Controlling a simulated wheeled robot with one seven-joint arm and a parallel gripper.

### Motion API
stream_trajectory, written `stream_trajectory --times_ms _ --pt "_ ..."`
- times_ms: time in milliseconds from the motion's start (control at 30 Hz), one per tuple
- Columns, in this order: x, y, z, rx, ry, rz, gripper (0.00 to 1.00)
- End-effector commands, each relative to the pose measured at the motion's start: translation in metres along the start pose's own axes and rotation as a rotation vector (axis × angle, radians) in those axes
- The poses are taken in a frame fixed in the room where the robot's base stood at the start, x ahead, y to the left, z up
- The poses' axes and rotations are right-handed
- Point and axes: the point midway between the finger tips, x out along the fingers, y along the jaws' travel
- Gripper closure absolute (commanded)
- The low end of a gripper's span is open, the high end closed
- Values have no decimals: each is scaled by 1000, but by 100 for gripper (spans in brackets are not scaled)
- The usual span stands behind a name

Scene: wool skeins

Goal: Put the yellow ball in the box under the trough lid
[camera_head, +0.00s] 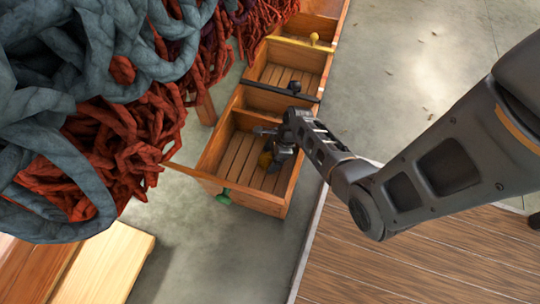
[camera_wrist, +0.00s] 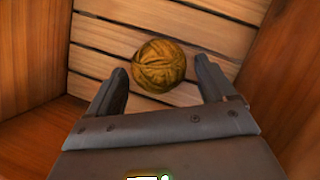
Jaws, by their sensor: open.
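The yellow ball (camera_wrist: 158,62), a wound wool ball, lies on the slatted floor of the near wooden compartment (camera_head: 214,150). In the head view the ball (camera_head: 265,159) is partly hidden by my gripper (camera_head: 276,157). My gripper reaches down inside this compartment. In the wrist view my gripper (camera_wrist: 161,70) is open, with one finger on each side of the ball and visible gaps between them. I cannot tell which part is the trough lid; a dark strip (camera_head: 262,88) with a black knob (camera_head: 293,87) crosses the row beyond.
Further compartments (camera_head: 300,62) continue up the row, with a yellow strip and knob (camera_head: 314,38). A green knob (camera_head: 223,197) is on the near wall. Grey and red wool (camera_head: 115,150) heaps at left. A wooden platform (camera_head: 400,265) lies at lower right.

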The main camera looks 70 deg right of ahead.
Motion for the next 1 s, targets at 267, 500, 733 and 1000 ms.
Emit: stream_trajectory --times_ms 267,500,733,1000 --pt "-61 1 2 1 1 -1 16" --pt "-100 0 1 1 0 -1 16" --pt "-113 0 0 0 0 1 16" --pt "-112 0 0 0 0 1 16"
